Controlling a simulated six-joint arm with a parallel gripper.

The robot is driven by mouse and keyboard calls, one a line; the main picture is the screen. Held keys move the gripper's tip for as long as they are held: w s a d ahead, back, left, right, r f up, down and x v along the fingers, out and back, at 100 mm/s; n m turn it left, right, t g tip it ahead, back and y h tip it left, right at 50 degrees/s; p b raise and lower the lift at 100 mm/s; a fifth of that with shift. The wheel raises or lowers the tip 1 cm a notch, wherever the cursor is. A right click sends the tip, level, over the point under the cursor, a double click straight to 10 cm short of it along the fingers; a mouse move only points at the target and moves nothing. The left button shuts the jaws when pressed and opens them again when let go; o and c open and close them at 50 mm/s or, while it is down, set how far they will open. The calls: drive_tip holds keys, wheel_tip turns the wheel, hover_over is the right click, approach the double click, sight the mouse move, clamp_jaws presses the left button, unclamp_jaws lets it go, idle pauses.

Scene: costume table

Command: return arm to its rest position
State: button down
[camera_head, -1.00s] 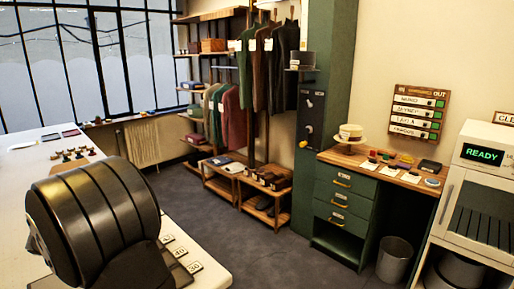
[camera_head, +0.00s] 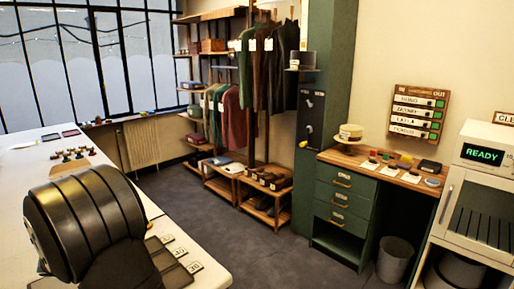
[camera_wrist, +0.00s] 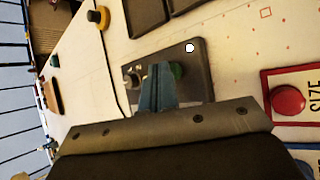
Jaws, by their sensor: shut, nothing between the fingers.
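My gripper (camera_wrist: 158,85) shows in the wrist view with its two fingers together and nothing between them. It is over a dark grey plate (camera_wrist: 195,85) on the white table (camera_wrist: 225,50), with a green round piece and a metal ring partly hidden beside the fingers. Whether the fingertips touch the plate, I cannot tell. In the head view, a large black rounded part of my own arm fills the lower left above the table (camera_head: 40,160). The fingers are not visible there.
A red button (camera_wrist: 289,100) on a framed card marked SIZE is at the right of the wrist view. Numbered tags (camera_head: 180,252) lie at the table edge. Garments hang on a rack (camera_head: 255,70). A green cabinet (camera_head: 343,205) stands right, past open floor (camera_head: 290,260).

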idle(0.4)
drive_tip(key=s+d+r+m+g+y, duration=0.1)
drive_tip(key=s+r+m+g, duration=0.1)
drive_tip(key=r+m, duration=0.3)
drive_tip(key=s+d+r+m+g+y, duration=0.1)
drive_tip(key=s+r+m+g, duration=0.1)
drive_tip(key=r+m+g, duration=0.2)
drive_tip(key=shift+d+r+m, duration=0.3)
drive_tip(key=shift+r+m, duration=0.3)
drive_tip(key=shift+m, duration=0.8)
idle(0.9)
idle(2.5)
